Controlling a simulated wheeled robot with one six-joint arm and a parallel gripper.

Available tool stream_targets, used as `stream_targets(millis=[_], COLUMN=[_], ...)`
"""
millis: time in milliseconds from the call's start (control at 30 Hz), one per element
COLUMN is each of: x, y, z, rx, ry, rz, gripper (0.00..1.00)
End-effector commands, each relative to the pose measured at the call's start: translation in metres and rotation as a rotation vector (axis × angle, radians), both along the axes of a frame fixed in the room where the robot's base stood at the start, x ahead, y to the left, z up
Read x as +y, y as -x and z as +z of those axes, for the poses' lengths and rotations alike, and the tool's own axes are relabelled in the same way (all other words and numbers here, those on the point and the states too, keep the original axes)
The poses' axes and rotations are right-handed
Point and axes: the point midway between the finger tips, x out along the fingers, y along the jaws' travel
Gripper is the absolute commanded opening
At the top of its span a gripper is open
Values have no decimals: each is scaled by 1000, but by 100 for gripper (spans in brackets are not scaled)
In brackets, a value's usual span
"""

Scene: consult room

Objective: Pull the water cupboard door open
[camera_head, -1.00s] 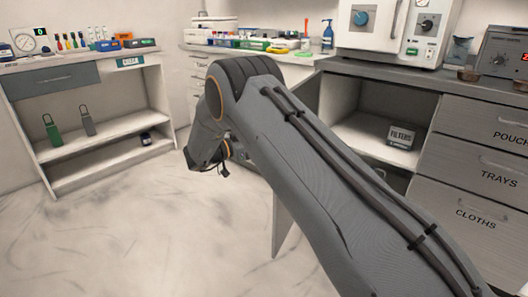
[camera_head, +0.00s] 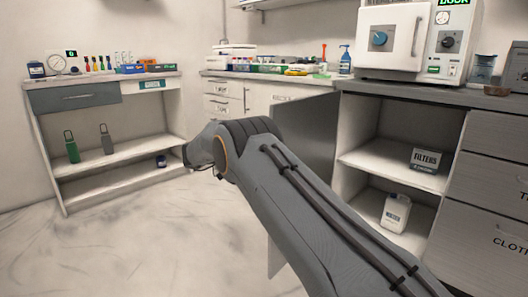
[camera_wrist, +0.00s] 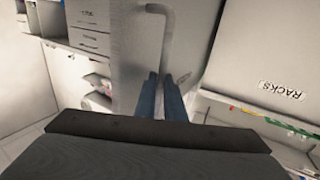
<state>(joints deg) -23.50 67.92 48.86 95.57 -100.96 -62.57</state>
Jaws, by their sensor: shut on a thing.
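The cupboard door (camera_head: 308,130) is a grey panel that stands swung open in the head view, left of the open cupboard (camera_head: 357,140). My arm hides much of its middle and lower part. In the wrist view the door's outer face (camera_wrist: 120,45) carries a bent grey bar handle (camera_wrist: 168,38). My gripper (camera_wrist: 165,84) is shut on the lower part of this handle, with a blue finger on each side. The gripper itself is hidden behind my arm in the head view.
Inside the cupboard are a FILTERS box (camera_head: 428,161) and a white jug (camera_head: 396,212). Labelled drawers (camera_head: 495,195) stand to its right. A white shelf unit (camera_head: 110,178) with bottles is at the left. The floor (camera_head: 150,250) between is clear.

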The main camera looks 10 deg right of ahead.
Motion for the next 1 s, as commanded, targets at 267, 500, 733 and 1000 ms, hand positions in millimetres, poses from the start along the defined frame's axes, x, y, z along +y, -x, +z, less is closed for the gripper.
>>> stream_targets(millis=[267, 500, 733, 1000], x=[-6, -1, 3, 28], y=[-2, -1, 0, 5], z=[2, 1, 0, 0], rx=[-2, -1, 0, 0], ry=[0, 0, 0, -1], rz=[-3, 1, 4, 8], gripper=[0, 28, 28, 28])
